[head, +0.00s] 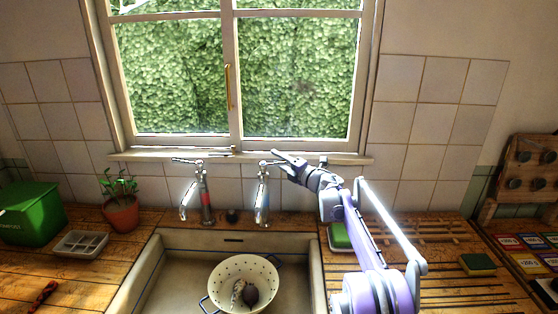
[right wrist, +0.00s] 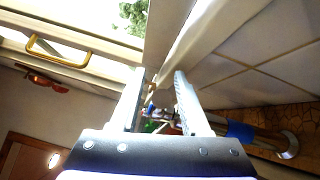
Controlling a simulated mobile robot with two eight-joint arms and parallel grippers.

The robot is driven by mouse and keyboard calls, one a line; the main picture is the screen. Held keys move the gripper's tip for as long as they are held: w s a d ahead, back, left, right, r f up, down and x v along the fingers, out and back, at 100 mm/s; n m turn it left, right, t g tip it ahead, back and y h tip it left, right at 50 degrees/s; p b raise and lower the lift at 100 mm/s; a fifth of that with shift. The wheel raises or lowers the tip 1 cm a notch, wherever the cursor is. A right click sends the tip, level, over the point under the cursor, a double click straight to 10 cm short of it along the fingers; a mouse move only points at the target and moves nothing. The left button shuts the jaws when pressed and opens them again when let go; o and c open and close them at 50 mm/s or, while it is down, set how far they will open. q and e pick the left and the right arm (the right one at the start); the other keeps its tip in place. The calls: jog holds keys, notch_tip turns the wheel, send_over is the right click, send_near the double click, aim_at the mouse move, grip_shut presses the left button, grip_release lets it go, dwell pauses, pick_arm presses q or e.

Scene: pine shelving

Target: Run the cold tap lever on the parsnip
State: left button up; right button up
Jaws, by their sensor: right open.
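The cold tap (head: 262,198) is the right one of two chrome taps behind the sink; its blue band (right wrist: 240,132) shows in the right wrist view. Its lever (head: 265,163) is at the top of the tap. My right gripper (head: 279,158) is open beside the lever, reaching in from the right. In the right wrist view the fingers (right wrist: 160,100) are apart, with metal tap parts showing between them; contact is unclear. A pale, parsnip-like vegetable (head: 238,292) lies in the colander (head: 227,268) in the sink. My left gripper is not in view.
The hot tap (head: 206,200) with a red band stands to the left. A dark round vegetable (head: 251,296) shares the colander. The window sill (head: 330,159) runs just behind the taps. A potted plant (head: 121,212) and green bin (head: 32,214) stand left; a sponge (head: 478,264) lies right.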

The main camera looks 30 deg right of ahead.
jog(key=shift+c, duration=0.3)
grip_shut()
dwell(1.1)
